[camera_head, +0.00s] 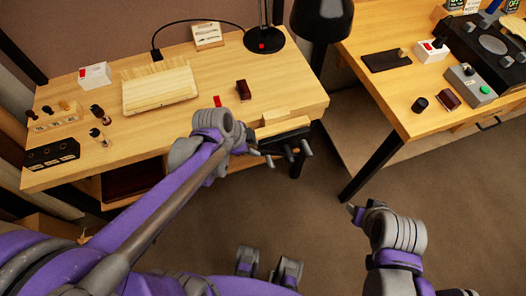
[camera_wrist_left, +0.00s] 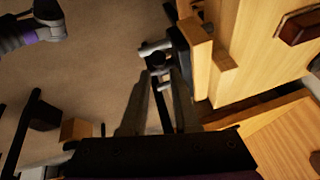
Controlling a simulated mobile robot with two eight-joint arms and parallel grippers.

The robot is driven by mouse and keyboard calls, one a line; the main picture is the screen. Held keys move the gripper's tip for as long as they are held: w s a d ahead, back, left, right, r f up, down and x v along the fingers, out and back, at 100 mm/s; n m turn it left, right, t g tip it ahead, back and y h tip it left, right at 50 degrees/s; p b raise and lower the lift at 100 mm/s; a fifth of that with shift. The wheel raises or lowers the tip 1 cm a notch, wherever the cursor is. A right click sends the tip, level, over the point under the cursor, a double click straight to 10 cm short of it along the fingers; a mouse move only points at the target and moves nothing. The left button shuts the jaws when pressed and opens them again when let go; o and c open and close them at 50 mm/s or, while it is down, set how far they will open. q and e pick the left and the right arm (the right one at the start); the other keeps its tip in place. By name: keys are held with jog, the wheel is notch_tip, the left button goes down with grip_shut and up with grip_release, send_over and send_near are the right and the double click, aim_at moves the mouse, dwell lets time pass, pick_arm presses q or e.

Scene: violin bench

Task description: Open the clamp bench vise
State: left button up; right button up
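The bench vise (camera_head: 290,146) is mounted at the front right edge of the left wooden bench. It has a pale wooden jaw and dark metal parts with a grey handle below. In the left wrist view, the vise's grey handle and dark screw end (camera_wrist_left: 157,60) show just ahead of the fingertips. My left gripper (camera_head: 268,158) is at the vise's left front side. Its two grey fingers (camera_wrist_left: 158,95) stand apart, pointing at the handle; contact cannot be told. My right gripper (camera_head: 352,210) hangs over the floor, away from the vise, its fingers too small to read.
A second bench (camera_head: 400,105) with devices stands right. Open floor lies between and in front.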

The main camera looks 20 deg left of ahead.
aim_at(260, 151)
pick_arm(q)
jog(key=b+x, duration=0.1)
jog(key=x, duration=0.6)
jog(key=shift+r, duration=0.1)
grip_shut()
dwell(1.2)
